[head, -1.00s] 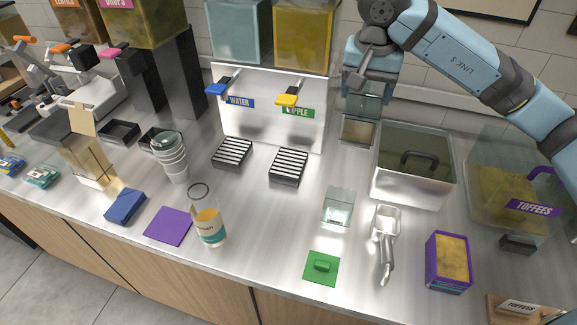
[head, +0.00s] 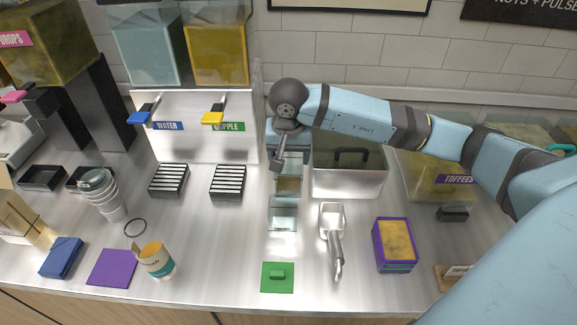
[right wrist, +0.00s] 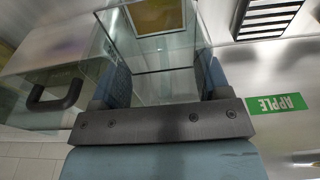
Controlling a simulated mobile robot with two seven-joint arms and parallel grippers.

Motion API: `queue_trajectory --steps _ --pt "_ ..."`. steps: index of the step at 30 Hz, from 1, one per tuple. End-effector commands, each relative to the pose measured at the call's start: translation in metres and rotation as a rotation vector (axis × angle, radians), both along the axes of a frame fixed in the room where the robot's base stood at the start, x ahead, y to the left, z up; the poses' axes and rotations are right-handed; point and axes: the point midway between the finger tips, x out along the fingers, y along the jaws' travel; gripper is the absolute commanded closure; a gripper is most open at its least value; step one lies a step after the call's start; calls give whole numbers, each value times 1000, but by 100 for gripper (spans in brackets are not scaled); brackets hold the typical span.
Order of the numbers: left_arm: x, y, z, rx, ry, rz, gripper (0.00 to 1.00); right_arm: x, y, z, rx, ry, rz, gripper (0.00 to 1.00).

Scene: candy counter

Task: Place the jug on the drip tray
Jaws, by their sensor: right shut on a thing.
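The jug (head: 289,186) is a clear, square-sided vessel with a brownish-yellow patch in its lower part. My right gripper (head: 289,150) is shut on it from above, left of the lidded steel bin. In the right wrist view the jug's clear walls (right wrist: 120,50) run away from the blue fingers (right wrist: 158,85). I cannot tell whether its base touches the counter. Two black drip trays with white slats lie left of it, one under the apple tap (head: 228,182) and one under the water tap (head: 168,180). The apple one also shows in the right wrist view (right wrist: 268,18). My left gripper is out of view.
Another clear container (head: 283,213) stands just in front of the jug. The steel bin (head: 350,182) is close on the right, with a scoop (head: 333,230) before it. A green lid (head: 277,277) lies in front. Counter between jug and apple tray is clear.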

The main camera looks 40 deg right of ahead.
Motion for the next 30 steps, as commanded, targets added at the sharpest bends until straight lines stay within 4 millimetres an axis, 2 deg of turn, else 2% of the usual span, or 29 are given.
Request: queue_trajectory --steps 4,11,22,23,24,30 --pt "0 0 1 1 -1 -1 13 0 0 -11 1 1 1 57" --pt "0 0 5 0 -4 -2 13 0 0 -42 1 1 0 57" --pt "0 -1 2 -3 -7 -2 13 0 0 -49 0 -1 0 57" --pt "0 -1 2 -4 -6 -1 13 0 0 -48 0 -1 0 28" --pt "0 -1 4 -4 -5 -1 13 0 0 -47 0 -1 0 19" --pt "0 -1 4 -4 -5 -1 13 0 0 -47 1 -1 0 19"
